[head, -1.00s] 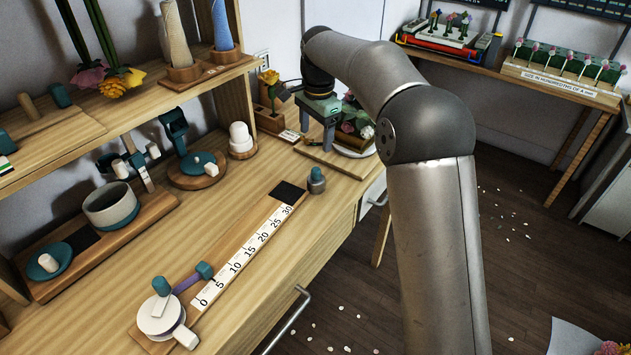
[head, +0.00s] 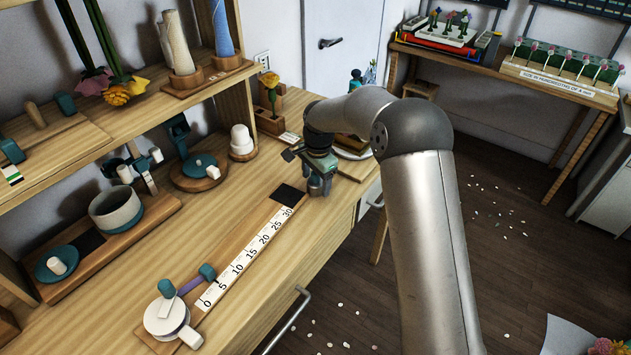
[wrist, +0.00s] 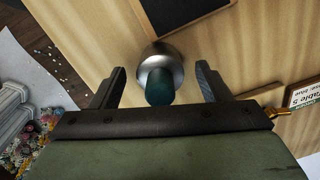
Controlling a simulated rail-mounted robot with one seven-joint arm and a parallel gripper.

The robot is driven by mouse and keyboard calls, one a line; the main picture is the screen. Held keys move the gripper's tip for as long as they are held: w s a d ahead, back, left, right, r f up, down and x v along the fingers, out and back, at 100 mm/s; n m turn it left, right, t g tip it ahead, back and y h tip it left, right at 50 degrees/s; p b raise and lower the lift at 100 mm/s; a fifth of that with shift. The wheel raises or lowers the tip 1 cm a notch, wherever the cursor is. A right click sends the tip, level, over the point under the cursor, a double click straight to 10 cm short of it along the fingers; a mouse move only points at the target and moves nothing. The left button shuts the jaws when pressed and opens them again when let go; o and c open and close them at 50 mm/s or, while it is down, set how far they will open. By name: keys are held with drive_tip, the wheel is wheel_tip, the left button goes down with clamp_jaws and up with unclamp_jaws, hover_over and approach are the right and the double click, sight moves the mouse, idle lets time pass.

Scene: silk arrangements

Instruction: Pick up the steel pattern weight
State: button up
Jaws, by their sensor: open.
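The steel pattern weight (wrist: 161,60) is a round, shiny metal piece with a dark teal knob, standing on the wooden bench top in the wrist view. My gripper (wrist: 160,68) is open, with one finger to each side of the weight. Gaps show between both fingers and the weight. In the head view my gripper (head: 318,186) is low over the bench at the far end of the measuring strip and mostly hides the weight.
The measuring strip (head: 246,257) with its dark pad (head: 288,194) lies beside the weight. The ribbon reel (head: 167,317) stands at the strip's near end. A wooden tray (head: 358,168) sits just behind my gripper. The bench's front edge is close on the right.

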drive_tip(key=shift+f, duration=0.2)
drive_tip(key=c, duration=1.4)
drive_tip(key=shift+r, duration=0.1)
clamp_jaws()
drive_tip(key=shift+r, duration=0.1)
